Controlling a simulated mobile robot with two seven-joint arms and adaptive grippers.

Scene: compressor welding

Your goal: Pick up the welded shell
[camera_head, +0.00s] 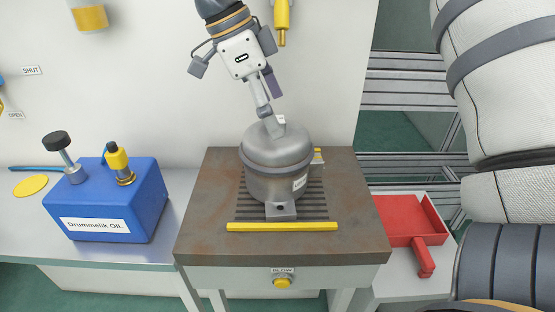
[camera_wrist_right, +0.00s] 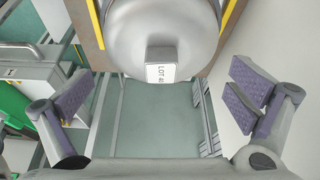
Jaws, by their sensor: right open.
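The welded shell (camera_head: 277,160) is a grey rounded metal can standing upright on the slotted middle of a brown table (camera_head: 210,235). It has a seam band and a white label on its side, and a small block on top. In the right wrist view the shell's dome (camera_wrist_right: 120,30) fills the top, with a block marked LOT (camera_wrist_right: 161,66) in front. My right gripper (camera_head: 235,84) is above the shell, open, its grey fingers spread and its purple pads apart. Its fingers (camera_wrist_right: 155,100) show empty in the right wrist view. My left gripper is not in view.
A blue Drummelik OIL box (camera_head: 140,200) stands on the left bench. A red tray with a handle (camera_head: 405,220) lies to the right. A yellow bar (camera_head: 282,227) runs along the slots, and a yellow BLOW button (camera_head: 282,283) is on the table front.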

